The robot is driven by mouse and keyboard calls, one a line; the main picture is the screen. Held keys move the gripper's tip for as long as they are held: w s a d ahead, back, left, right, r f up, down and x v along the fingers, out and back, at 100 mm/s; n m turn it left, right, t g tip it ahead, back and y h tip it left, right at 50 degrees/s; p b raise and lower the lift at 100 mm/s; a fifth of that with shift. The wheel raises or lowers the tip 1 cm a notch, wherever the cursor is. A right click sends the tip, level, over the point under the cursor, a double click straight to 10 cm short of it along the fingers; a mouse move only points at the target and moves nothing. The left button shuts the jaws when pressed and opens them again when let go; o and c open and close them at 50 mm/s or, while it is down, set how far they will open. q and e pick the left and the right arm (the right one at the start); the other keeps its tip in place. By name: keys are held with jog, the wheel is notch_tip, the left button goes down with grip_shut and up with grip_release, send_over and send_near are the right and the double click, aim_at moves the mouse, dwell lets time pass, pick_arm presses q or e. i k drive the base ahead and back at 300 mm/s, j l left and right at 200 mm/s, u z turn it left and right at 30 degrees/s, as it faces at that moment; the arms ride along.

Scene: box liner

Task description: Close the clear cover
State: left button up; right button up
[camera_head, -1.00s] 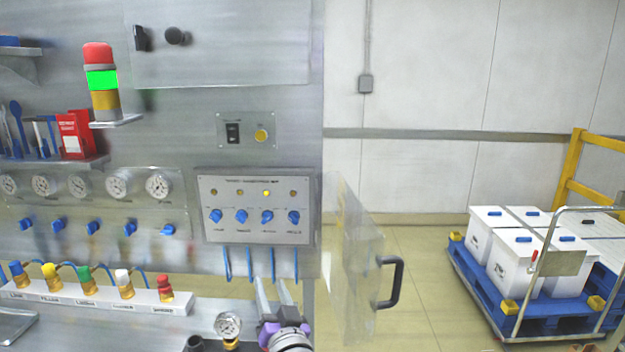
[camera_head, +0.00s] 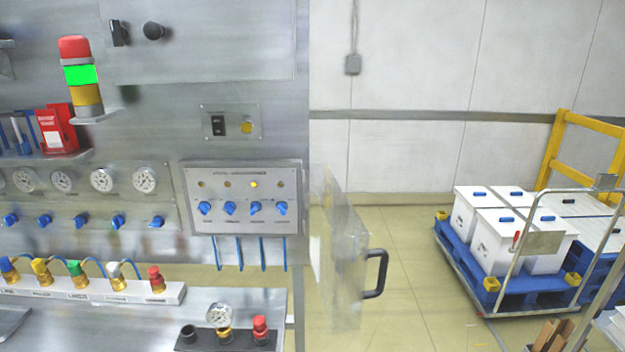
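The clear cover (camera_head: 343,262) is a transparent panel standing swung open at the right edge of the metal machine panel. Its black handle (camera_head: 377,274) sticks out from its right side. The grey control box (camera_head: 243,207) with blue knobs and small lamps is to the left of the cover and is uncovered. Neither of my grippers shows in the current head view, so their state is hidden.
A blue pallet cart (camera_head: 508,287) with white boxes (camera_head: 497,229) stands at the right, near a yellow rail (camera_head: 590,125). The floor between cover and cart is clear. A valve block (camera_head: 222,338) with a gauge sits at the bottom.

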aim_at(340, 236)
jog(key=i+l+u, duration=0.25)
jog(key=l, duration=0.15)
jog(key=i+l+u, duration=0.2)
jog(key=l, duration=0.15)
jog(key=l+u, duration=0.25)
jog(key=l, duration=0.15)
jog(key=l+u, duration=0.2)
jog(key=l, duration=0.25)
jog(key=k, duration=0.35)
jog(key=i, duration=0.4)
